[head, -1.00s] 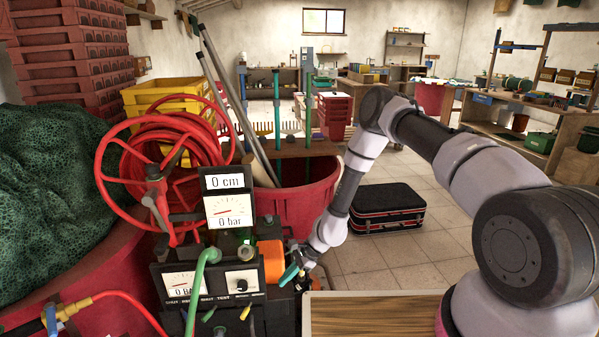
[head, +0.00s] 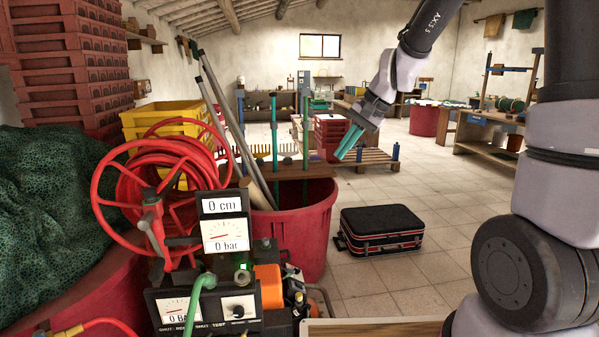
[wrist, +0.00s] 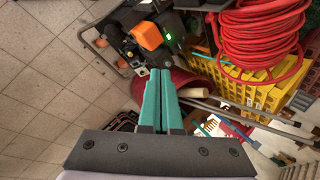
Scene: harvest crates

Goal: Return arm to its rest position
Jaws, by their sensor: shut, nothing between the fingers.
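My gripper (head: 349,142) is raised in the head view, clear of everything around it. Its teal fingers point down and to the left and are together, with nothing between them. In the wrist view my gripper (wrist: 160,75) shows the two teal fingers side by side and shut. The machine with gauges (head: 225,235) stands at the lower left of the head view, well below and left of the fingers. It also shows in the wrist view, where its orange part (wrist: 147,36) and a lit green light are visible.
A red tub (head: 300,225) stands behind the machine. A red hose reel (head: 150,190) is at the left, with yellow crates (head: 165,120) behind it. A black suitcase (head: 382,228) lies on the tiled floor (head: 400,275). Open floor lies around the suitcase.

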